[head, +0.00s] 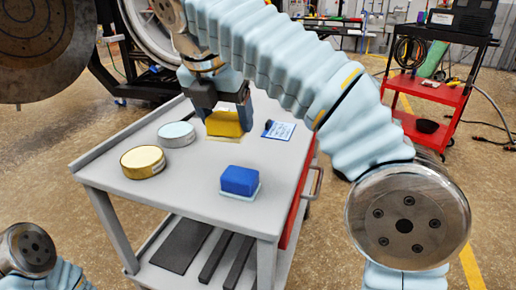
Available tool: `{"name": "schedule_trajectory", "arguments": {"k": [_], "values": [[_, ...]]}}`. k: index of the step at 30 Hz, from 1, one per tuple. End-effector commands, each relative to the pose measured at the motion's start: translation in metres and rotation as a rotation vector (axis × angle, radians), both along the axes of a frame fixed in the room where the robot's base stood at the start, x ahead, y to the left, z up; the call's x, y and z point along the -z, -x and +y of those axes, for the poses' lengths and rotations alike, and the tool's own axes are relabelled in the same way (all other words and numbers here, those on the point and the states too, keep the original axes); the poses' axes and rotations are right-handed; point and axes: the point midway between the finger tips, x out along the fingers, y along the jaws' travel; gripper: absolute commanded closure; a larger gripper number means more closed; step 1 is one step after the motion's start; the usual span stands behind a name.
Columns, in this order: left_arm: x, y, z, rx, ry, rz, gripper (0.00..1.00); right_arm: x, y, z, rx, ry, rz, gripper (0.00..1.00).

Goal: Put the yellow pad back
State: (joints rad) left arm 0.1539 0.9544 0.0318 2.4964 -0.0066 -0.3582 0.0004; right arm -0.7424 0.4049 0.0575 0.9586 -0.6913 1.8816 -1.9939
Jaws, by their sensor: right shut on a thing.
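The yellow pad (224,124) is between the fingers of my right gripper (226,118), over the back part of the grey cart top. The gripper points down and is shut on the pad. A pale flat piece shows just under the pad; I cannot tell whether the pad touches it. A blue pad (239,180) sits on a pale base near the front of the cart top. My left gripper is not in view; only a part of my left arm shows at the lower left.
The grey cart (205,205) also holds a gold-rimmed round tin (143,162), a pale round tin (176,134) and a small blue-and-white card (279,130). Dark bars lie on its lower shelf. A red cart (430,95) stands at the right. A large round furnace door (40,45) is at upper left.

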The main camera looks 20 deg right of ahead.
Motion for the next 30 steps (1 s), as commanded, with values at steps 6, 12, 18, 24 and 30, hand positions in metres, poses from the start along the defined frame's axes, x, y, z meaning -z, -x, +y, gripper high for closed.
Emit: {"name": "schedule_trajectory", "arguments": {"k": [6, 12, 18, 24, 30], "values": [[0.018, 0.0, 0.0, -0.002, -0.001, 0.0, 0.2, 0.038, -0.033, -0.045, 0.003, 0.0, 0.001, 0.72], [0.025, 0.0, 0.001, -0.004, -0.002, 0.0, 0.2, 0.059, -0.045, -0.06, 0.001, 0.0, 0.0, 0.72], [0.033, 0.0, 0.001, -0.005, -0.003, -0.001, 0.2, 0.079, -0.054, -0.073, 0.003, 0.001, 0.003, 0.72], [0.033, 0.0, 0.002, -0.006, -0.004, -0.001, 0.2, 0.101, -0.056, -0.075, -0.001, 0.001, 0.002, 0.76], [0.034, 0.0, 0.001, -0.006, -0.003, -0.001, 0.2, 0.108, -0.056, -0.074, -0.001, 0.001, 0.005, 0.77]]}}
